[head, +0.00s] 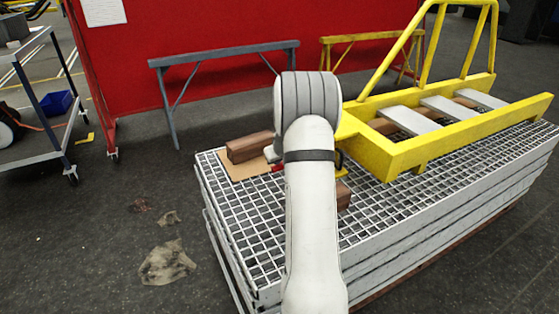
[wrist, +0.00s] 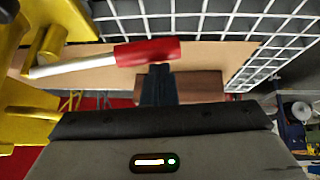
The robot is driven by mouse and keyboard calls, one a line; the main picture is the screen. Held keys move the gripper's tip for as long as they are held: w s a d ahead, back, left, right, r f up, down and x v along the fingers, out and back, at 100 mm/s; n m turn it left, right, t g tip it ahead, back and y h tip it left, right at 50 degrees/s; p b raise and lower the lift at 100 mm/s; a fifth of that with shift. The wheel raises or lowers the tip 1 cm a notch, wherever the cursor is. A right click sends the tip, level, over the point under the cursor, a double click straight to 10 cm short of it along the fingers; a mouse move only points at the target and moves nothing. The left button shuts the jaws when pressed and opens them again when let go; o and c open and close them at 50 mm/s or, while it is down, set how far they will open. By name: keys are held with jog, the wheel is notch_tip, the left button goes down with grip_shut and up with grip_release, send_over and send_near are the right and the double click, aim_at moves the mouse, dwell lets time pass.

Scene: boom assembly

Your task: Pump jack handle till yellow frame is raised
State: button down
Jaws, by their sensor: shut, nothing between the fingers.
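The yellow frame (head: 395,160) rests on or just above the grating table, behind and right of my arm in the head view; any gap beneath it is hard to judge. The jack handle (wrist: 147,52) is a silver rod with a red grip, lying nearly level across the wrist view. Only a bit of its red grip (head: 278,168) shows in the head view. My gripper (wrist: 158,72) is shut and empty, its fingertips right at the red grip's edge; I cannot tell whether they touch. In the head view my arm hides the gripper and most of the jack.
The grating table (head: 262,268) carries a cardboard sheet (head: 232,170), a brown wooden block (head: 249,147) and another block (head: 343,196). A grey trestle (head: 225,52) and red panel stand behind. A cart (head: 42,100) stands far left; the floor front left is mostly clear.

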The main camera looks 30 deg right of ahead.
jog(key=shift+s+d+f, duration=0.1)
jog(key=shift+s+f, duration=0.25)
jog(key=shift+f, duration=0.1)
jog(key=shift+r, duration=0.1)
jog(key=r+p, duration=0.1)
jog(key=w+r+p, duration=0.1)
jog(key=r, duration=0.1)
jog(key=r+p, duration=0.2)
jog(key=shift+w+a+r, duration=0.15)
jog(key=shift+a+r, duration=0.05)
jog(key=shift+a, duration=0.2)
jog(key=v, duration=0.9)
jog(key=shift+a, duration=0.3)
